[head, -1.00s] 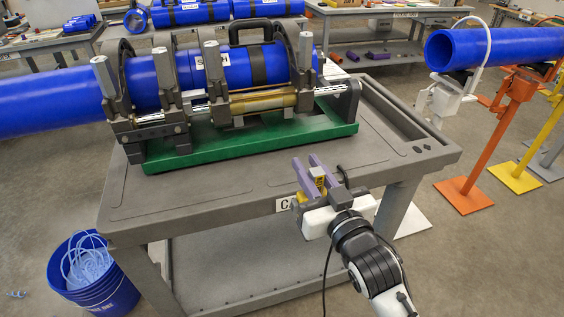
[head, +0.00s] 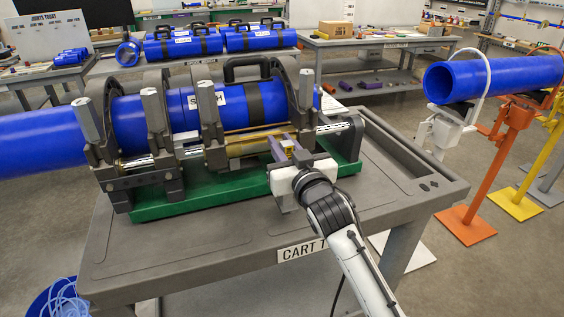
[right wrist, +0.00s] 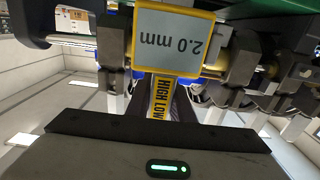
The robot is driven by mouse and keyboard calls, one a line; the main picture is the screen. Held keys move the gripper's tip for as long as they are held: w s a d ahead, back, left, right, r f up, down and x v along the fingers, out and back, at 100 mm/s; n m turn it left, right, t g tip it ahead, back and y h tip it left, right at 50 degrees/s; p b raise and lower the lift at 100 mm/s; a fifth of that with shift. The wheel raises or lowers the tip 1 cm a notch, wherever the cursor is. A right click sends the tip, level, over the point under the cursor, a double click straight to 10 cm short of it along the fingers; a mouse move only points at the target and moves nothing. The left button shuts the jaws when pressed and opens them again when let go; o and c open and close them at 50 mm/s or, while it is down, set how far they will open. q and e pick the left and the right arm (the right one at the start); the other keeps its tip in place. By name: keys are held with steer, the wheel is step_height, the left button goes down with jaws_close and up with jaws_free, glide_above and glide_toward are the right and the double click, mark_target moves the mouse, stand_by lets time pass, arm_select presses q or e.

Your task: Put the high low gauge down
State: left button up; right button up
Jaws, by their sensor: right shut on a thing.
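The high low gauge (right wrist: 162,98) is yellow with a grey display that reads 2.0 mm, upside down in the right wrist view. My right gripper (head: 284,149) is shut on its yellow stem, which shows as a small yellow patch (head: 291,150) between the purple fingers in the head view. The gripper is at the front of the pipe clamp machine, by its right-hand clamps and the blue pipe (head: 140,120). Most of the gauge is hidden in the head view. I cannot tell whether it touches the pipe. My left gripper is out of view.
The machine's green base (head: 215,195) stands on the grey cart (head: 190,250). The cart's top is bare in front of the base. Upright clamp posts (head: 211,115) rise close to my right gripper. A blue bucket (head: 52,295) stands on the floor at lower left.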

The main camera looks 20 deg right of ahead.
steer(key=shift+f, duration=1.75)
steer(key=o, duration=0.5)
steer(key=shift+f, duration=0.25)
steer(key=o, duration=0.5)
steer(key=shift+r, duration=0.2)
